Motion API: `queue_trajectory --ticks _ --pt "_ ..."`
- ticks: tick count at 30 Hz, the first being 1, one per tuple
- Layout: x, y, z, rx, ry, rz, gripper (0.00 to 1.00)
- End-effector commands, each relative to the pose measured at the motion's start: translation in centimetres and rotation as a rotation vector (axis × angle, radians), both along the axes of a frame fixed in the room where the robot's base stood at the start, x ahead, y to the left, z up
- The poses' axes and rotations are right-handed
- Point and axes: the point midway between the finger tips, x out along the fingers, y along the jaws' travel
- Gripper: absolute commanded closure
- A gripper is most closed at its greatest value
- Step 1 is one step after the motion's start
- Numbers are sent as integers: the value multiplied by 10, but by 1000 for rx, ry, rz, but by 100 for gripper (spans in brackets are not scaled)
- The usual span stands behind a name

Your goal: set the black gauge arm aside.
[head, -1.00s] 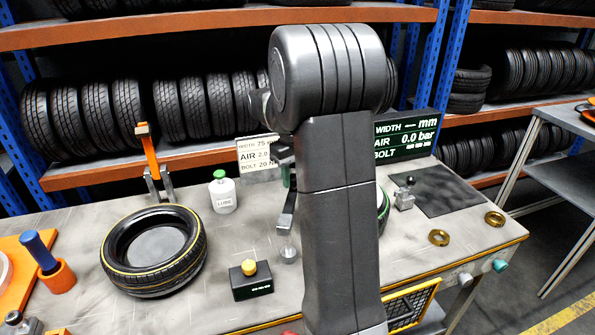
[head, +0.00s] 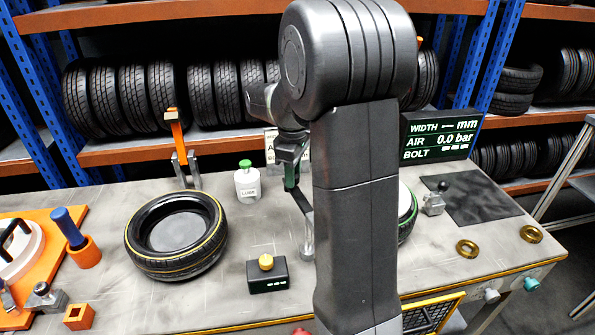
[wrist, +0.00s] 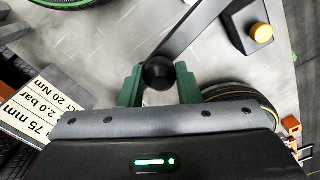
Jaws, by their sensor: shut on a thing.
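The black gauge arm shows in the wrist view as a dark flat bar (wrist: 207,27) with a round black knob (wrist: 158,74) at its near end. The green fingers of my gripper (wrist: 159,82) are closed on the knob, one on each side. In the head view my gripper (head: 290,176) is low over the bench, left of my arm. The gauge arm (head: 301,200) slants from it down to a short metal post (head: 308,240), partly hidden by my arm.
A tyre (head: 140,262) lies on the bench to the left. A lube bottle (head: 247,185) and a black box with a yellow knob (head: 267,275) stand nearby. A display (head: 440,137) is at the back right. A green-edged round part (head: 408,212) is partly hidden behind my arm.

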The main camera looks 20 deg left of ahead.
Motion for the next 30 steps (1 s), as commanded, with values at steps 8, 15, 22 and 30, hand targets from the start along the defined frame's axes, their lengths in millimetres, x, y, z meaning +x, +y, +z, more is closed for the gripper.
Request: queue_trajectory --ticks 8,15,22,30 --pt "-1 2 1 2 -3 24 100" --pt "-1 2 1 3 -3 24 100" --pt "-1 2 1 2 -2 23 48" --pt "-1 2 4 1 -1 23 48"
